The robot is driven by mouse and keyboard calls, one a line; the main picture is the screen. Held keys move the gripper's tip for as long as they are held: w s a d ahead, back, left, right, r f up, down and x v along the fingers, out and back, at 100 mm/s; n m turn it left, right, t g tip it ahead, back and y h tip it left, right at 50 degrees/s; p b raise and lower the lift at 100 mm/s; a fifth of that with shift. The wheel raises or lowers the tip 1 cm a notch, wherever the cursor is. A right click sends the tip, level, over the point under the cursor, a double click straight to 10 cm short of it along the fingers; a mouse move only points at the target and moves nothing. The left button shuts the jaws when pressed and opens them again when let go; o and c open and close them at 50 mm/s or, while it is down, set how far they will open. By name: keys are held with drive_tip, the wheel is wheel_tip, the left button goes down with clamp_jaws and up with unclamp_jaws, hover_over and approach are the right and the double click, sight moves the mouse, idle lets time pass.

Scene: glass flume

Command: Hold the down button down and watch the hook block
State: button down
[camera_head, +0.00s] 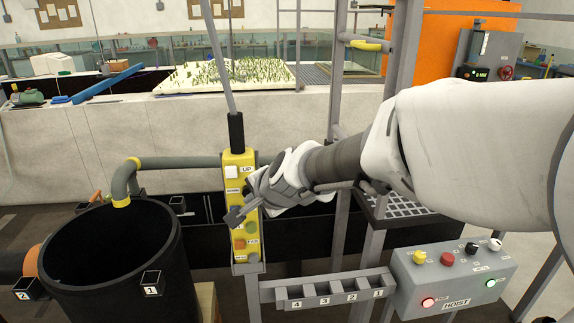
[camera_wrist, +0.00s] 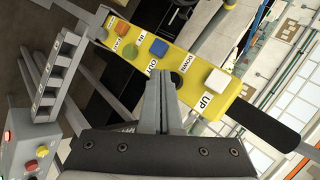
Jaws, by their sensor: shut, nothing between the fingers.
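The yellow hoist pendant (camera_head: 228,160) hangs upright from a cable at middle left, above a grey bracket. In the wrist view, the pendant (camera_wrist: 196,72) lies slantwise, with a white UP button (camera_wrist: 217,81) and a round dark grey button (camera_wrist: 177,79) near the DOWN label (camera_wrist: 187,61). My gripper (camera_head: 236,215) is shut and empty, across the pendant's front. In the wrist view, the fingertips of my gripper (camera_wrist: 165,74) are just left of the dark grey button; I cannot tell if they touch. In the head view, my gripper hides part of the button row. I see no hook block.
A grey HOIST box (camera_head: 453,285) with knobs and lights stands at lower right, beside a rack of numbered slots (camera_head: 328,291). A black open tank (camera_head: 165,270) with a pipe is at lower left. A long pale wall (camera_head: 130,125) runs behind.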

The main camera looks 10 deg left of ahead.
idle(0.4)
drive_tip(key=shift+w+a, duration=0.1)
drive_tip(key=shift+w, duration=0.3)
drive_tip(key=shift+w+a, duration=0.15)
drive_tip(key=shift+w, duration=0.5)
idle(0.7)
drive_tip(key=shift+s, duration=0.1)
idle(3.7)
drive_tip(key=shift+s+d, duration=0.25)
drive_tip(key=shift+s, duration=0.7)
drive_tip(key=shift+s, duration=0.1)
drive_tip(key=shift+s+d, duration=0.2)
drive_tip(key=shift+s, duration=0.6)
drive_tip(key=shift+s+d, duration=0.15)
drive_tip(key=shift+s, duration=0.6)
drive_tip(key=shift+s+d, duration=0.2)
drive_tip(key=shift+s, duration=0.6)
drive_tip(key=shift+d, duration=0.1)
